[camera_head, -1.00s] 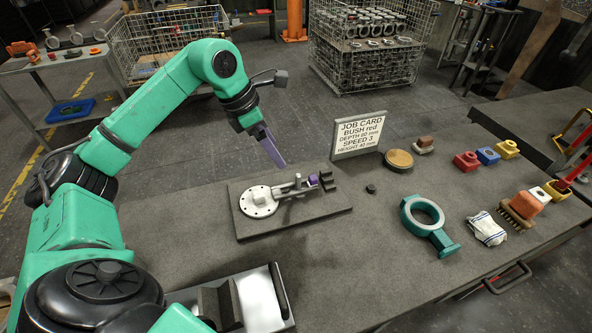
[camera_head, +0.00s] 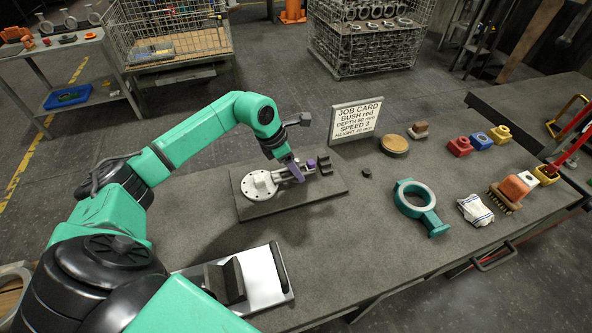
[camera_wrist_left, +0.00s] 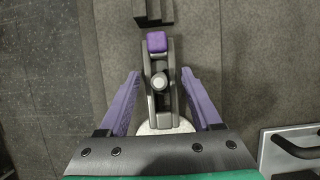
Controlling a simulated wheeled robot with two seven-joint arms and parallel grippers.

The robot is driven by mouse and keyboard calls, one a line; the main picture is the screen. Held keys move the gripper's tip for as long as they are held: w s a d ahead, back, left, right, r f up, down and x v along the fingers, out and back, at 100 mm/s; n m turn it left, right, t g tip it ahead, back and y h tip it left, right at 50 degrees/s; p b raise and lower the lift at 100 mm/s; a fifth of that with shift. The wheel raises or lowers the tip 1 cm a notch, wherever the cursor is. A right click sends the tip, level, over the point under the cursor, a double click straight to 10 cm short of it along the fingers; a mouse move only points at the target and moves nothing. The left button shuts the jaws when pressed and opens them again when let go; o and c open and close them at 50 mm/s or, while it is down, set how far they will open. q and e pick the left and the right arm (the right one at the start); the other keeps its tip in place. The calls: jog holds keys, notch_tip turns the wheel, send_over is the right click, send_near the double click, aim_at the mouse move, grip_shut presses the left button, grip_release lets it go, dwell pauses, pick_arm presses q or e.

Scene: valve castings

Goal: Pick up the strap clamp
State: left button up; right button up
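The strap clamp (camera_wrist_left: 158,62) is a grey slotted bar with a round stud and nut and a purple end block. In the head view the purple end block (camera_head: 311,164) shows on the dark fixture plate (camera_head: 300,197), by a black stepped block (camera_head: 325,163). A round pale flange (camera_head: 261,184) sits at the clamp's other end. My left gripper (camera_wrist_left: 161,73) is open, its purple fingers on either side of the clamp, with gaps to both sides. In the head view, its finger (camera_head: 294,171) partly hides the bar. My right gripper is not in view.
The job card (camera_head: 356,120) stands behind the plate. A round tan-topped disc (camera_head: 394,145), a teal ring casting (camera_head: 420,205), a cloth (camera_head: 475,209) and several coloured blocks lie to the right. A metal tray with dark blocks (camera_head: 262,285) is at the front.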

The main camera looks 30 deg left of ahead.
pick_arm(q)
grip_shut()
jog(key=shift+r, duration=0.1)
jog(key=shift+r, duration=0.1)
